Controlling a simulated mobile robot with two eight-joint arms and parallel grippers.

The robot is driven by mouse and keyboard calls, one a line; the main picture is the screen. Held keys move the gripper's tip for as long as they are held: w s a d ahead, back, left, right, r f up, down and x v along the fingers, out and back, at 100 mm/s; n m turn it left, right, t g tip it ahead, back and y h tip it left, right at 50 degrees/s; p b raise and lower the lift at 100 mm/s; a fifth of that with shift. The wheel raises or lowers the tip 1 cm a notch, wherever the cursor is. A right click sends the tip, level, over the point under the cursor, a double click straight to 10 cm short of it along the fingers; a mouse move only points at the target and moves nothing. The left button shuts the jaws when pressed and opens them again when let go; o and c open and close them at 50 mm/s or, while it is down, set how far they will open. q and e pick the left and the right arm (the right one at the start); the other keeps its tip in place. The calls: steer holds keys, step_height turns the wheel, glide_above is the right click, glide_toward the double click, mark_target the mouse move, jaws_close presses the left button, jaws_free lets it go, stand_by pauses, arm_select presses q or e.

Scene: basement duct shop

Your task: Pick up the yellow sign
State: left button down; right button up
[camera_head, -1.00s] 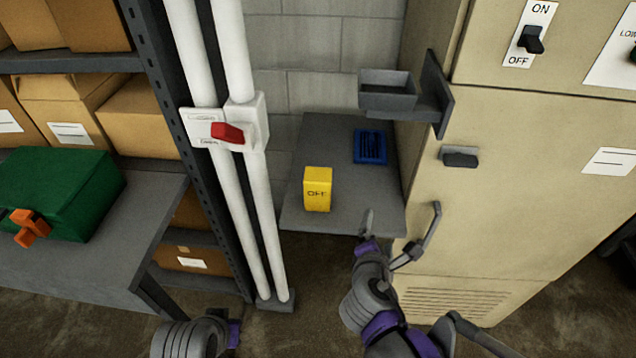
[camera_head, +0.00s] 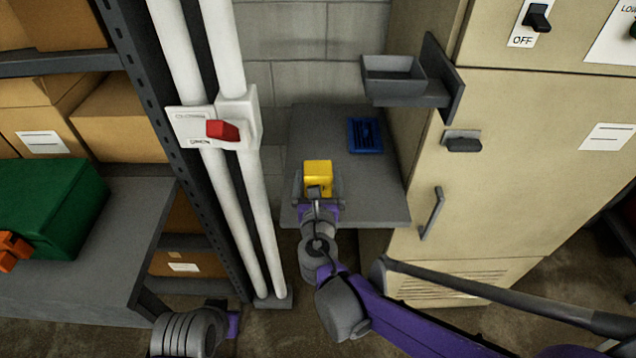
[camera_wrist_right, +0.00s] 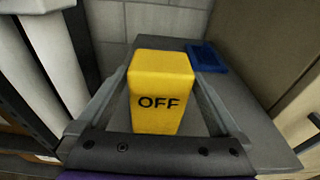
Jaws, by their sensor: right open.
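The yellow sign (camera_head: 318,173) is a small upright block on the grey shelf (camera_head: 375,208). In the right wrist view the yellow sign (camera_wrist_right: 160,92) faces me with the black word OFF. My right gripper (camera_head: 318,188) is at the sign, with its fingers spread on either side. In the right wrist view my right gripper (camera_wrist_right: 162,105) is open, with a finger to the left and right of the sign; I cannot tell whether they touch it. The sign's lower front is hidden by my gripper in the head view. Of my left arm, only a part (camera_head: 195,330) shows at the bottom.
A blue tray (camera_head: 365,135) lies behind and right of the sign. A grey bin (camera_head: 395,80) juts from the beige cabinet (camera_head: 530,150) above the shelf. White pipes (camera_head: 235,190) with a red lever (camera_head: 222,130) stand to the left. A green case (camera_head: 50,205) sits on the left bench.

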steer(key=w, duration=0.4)
steer(key=shift+w+f, duration=0.3)
steer(key=shift+f, duration=0.1)
steer(key=shift+s, duration=0.1)
steer(key=shift+c, duration=0.3)
steer(key=c, duration=1.2)
